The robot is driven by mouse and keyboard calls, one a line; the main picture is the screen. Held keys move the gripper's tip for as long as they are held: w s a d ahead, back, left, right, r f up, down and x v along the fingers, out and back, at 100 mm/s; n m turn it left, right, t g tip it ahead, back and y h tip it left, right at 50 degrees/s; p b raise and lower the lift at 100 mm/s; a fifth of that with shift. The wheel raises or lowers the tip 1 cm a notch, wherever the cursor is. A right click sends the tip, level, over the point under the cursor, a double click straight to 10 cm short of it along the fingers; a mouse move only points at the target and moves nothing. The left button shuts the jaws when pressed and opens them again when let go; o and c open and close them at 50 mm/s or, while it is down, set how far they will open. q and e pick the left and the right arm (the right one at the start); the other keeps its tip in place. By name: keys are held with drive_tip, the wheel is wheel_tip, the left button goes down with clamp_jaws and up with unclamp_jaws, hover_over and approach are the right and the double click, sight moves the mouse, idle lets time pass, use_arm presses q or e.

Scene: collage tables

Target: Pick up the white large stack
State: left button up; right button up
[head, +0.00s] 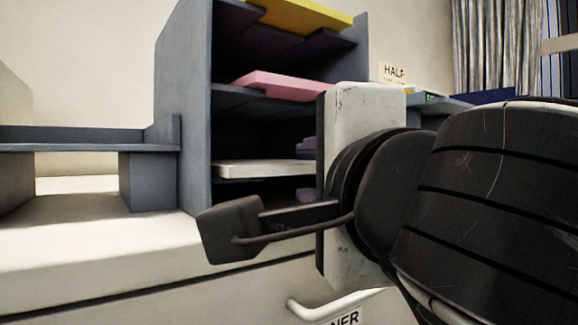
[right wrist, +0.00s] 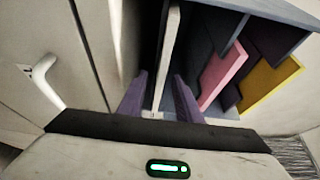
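The white large stack (head: 265,169) is a flat pale slab on a lower shelf of the grey-blue rack, below the pink one. It also shows edge-on in the right wrist view (right wrist: 168,60). My right gripper (head: 306,170) is in front of the rack's opening, with one purple finger above the slab's level and one below. In the right wrist view, the fingers (right wrist: 160,98) are apart, one on each side of the slab, with gaps visible. The slab's near edge reaches between them, close to the palm. My left gripper is not in view.
The rack (head: 182,110) also holds a pink stack (head: 278,86) and a yellow stack (head: 300,15) higher up. A lower grey-blue shelf (head: 75,139) stands left. A cabinet handle (head: 330,305) sticks out below the white counter (head: 80,250).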

sight(305, 167)
drive_tip(key=x, duration=0.3)
drive_tip(key=shift+w+a, duration=0.1)
drive_tip(key=shift+w, duration=0.3)
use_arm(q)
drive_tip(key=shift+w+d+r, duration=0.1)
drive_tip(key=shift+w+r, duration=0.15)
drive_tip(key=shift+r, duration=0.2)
use_arm(e)
drive_tip(key=shift+w+r, duration=0.1)
drive_tip(key=shift+w, duration=0.1)
clamp_jaws()
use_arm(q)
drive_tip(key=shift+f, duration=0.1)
use_arm(e)
drive_tip(key=shift+r, duration=0.1)
